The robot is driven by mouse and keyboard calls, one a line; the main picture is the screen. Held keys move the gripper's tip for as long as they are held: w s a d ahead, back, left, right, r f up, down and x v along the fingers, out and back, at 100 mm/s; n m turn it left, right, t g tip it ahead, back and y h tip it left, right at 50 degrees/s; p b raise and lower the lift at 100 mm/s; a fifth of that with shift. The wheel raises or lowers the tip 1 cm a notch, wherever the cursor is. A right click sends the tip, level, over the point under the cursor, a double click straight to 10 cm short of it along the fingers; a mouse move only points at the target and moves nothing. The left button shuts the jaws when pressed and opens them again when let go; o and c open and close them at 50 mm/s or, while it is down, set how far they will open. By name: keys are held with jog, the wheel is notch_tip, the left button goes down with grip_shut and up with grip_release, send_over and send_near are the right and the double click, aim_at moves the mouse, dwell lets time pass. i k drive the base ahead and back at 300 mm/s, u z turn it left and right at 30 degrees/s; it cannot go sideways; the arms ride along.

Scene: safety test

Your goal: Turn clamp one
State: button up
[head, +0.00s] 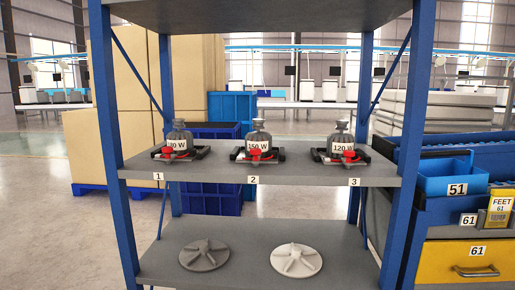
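Clamp one (177,154) is on the left of the middle shelf, above the label "1" (158,176). It is a dark frame with a red part at its front, around a grey bulb-shaped item (179,134) with a partly covered white label, seemingly ending "30 W". A second clamp (257,155) holds a "150 W" item above label "2", and a third clamp (347,157) holds a "120 W" item above label "3". My gripper is not in view.
Blue posts (112,150) and (404,150) frame the shelf (213,170). The lower shelf (250,270) bears a dark grey finned disc (204,255) and a white one (296,261). Blue bins (447,178) and a yellow drawer (455,262) stand right. Open floor (40,200) lies left.

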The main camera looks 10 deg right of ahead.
aim_at(166, 150)
jog(key=u, duration=2.5)
jog(key=i, duration=0.9)
jog(key=z, duration=2.2)
